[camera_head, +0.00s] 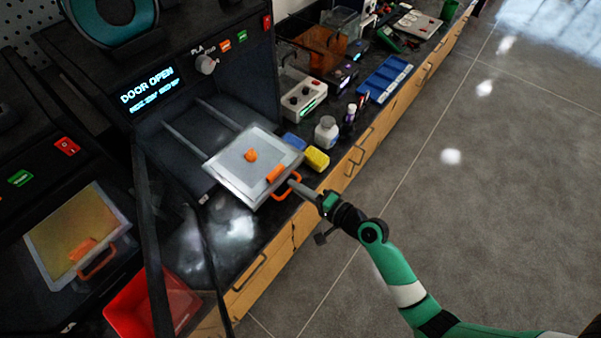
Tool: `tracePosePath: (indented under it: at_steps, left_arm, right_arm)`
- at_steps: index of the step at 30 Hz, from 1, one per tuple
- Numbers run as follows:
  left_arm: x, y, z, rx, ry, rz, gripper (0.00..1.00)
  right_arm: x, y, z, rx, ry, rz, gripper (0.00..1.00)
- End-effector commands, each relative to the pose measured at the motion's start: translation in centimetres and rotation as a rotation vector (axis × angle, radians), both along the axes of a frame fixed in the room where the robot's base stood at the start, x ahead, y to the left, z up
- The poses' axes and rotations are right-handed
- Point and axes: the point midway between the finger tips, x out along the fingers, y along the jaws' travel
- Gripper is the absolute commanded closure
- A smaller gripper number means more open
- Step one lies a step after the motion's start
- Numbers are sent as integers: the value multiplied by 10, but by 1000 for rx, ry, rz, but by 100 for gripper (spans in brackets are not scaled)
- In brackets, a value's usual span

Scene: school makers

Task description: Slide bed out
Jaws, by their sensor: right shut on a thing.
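The print bed (239,174) is a pale square plate with an orange handle (288,187) on its front edge. It sticks well out of the black 3D printer on two rails (186,140). A small orange print (251,155) stands near its middle. The printer display (152,88) reads "DOOR OPEN". My right gripper (298,186) is at the bed's front edge, shut on the orange handle; its fingertips are small and partly hidden. My left gripper is not in view.
A second printer with its own bed (62,238) stands at the left. A red bin (140,305) is at the bottom. A yellow block (316,159), a white bottle (326,131) and a blue tray (385,78) stand right of the bed. The floor at the right is clear.

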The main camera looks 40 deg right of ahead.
Motion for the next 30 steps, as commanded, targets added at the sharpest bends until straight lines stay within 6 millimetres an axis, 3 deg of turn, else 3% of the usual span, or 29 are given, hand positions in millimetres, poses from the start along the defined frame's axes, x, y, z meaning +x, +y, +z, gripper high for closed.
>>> tracePosePath:
  at_steps: [16, 17, 21, 30]
  left_arm:
    - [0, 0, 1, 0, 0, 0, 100]
    - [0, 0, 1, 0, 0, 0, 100]
    - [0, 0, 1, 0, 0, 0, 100]
    - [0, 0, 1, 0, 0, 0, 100]
  right_arm:
    - [-6, 7, 2, 0, -4, 17, 100]
    - [-6, 7, 2, 0, -4, 17, 82]
    - [-6, 7, 1, 0, -3, 17, 58]
    - [-7, 6, 1, 0, 0, 17, 58]
